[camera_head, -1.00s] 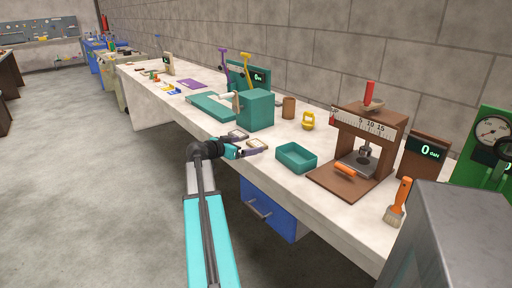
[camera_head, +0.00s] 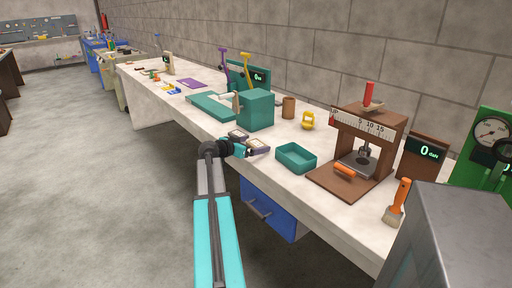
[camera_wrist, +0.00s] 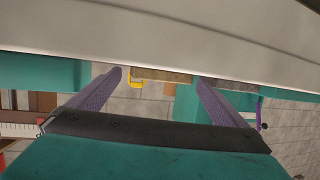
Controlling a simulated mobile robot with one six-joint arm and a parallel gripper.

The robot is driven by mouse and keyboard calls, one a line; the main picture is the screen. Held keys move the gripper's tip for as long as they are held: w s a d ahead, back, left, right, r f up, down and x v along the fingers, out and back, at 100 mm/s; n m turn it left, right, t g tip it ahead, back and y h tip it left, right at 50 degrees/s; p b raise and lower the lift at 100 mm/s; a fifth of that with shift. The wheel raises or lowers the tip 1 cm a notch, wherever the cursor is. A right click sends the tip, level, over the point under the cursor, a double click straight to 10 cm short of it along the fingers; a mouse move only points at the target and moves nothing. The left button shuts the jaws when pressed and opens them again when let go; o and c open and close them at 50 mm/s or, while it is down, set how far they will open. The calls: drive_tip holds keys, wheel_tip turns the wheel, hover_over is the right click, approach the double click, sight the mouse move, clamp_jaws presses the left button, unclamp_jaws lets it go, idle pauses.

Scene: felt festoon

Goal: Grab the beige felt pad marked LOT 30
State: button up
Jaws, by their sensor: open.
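Two small felt pads with pale tops and dark edges lie near the bench's front edge in the head view: a nearer pad (camera_head: 258,145) and a farther pad (camera_head: 238,134). Their markings are too small to read, so I cannot tell which is LOT 30. My gripper (camera_head: 257,151) is low at the front edge, close beside the nearer pad and partly covering it. In the wrist view my open gripper (camera_wrist: 162,80) has its two purple fingers apart. The brown edge of a pad (camera_wrist: 160,75) shows between and beyond them; no grip on it is visible.
A teal tray (camera_head: 296,168) stands right of the pads. A teal press block (camera_head: 256,111) stands behind them. A wooden press (camera_head: 340,185) with a scale is farther right. A blue drawer unit (camera_head: 268,211) is under the bench. The floor at left is clear.

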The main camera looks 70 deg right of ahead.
sight(252, 146)
idle(0.3)
drive_tip(key=c, duration=1.1)
drive_tip(key=shift+r, duration=0.2)
drive_tip(key=shift+r, duration=1.45)
drive_tip(key=s+a, duration=0.2)
drive_tip(key=a, duration=0.2)
drive_tip(key=s+a+r+b, duration=0.1)
drive_tip(key=s+a, duration=0.1)
drive_tip(key=a, duration=0.2)
drive_tip(key=s+a, duration=0.2)
drive_tip(key=a, duration=0.2)
drive_tip(key=shift+a+r+b, duration=0.2)
drive_tip(key=shift+a+b, duration=0.05)
drive_tip(key=shift+b, duration=0.15)
drive_tip(key=shift+s+a+r+b, duration=0.1)
drive_tip(key=shift+s+a+b, duration=0.1)
drive_tip(key=shift+a+b, duration=0.5)
drive_tip(key=shift+s+a+r+b, duration=0.1)
drive_tip(key=shift+s+a+b, duration=0.15)
drive_tip(key=shift+b, duration=0.85)
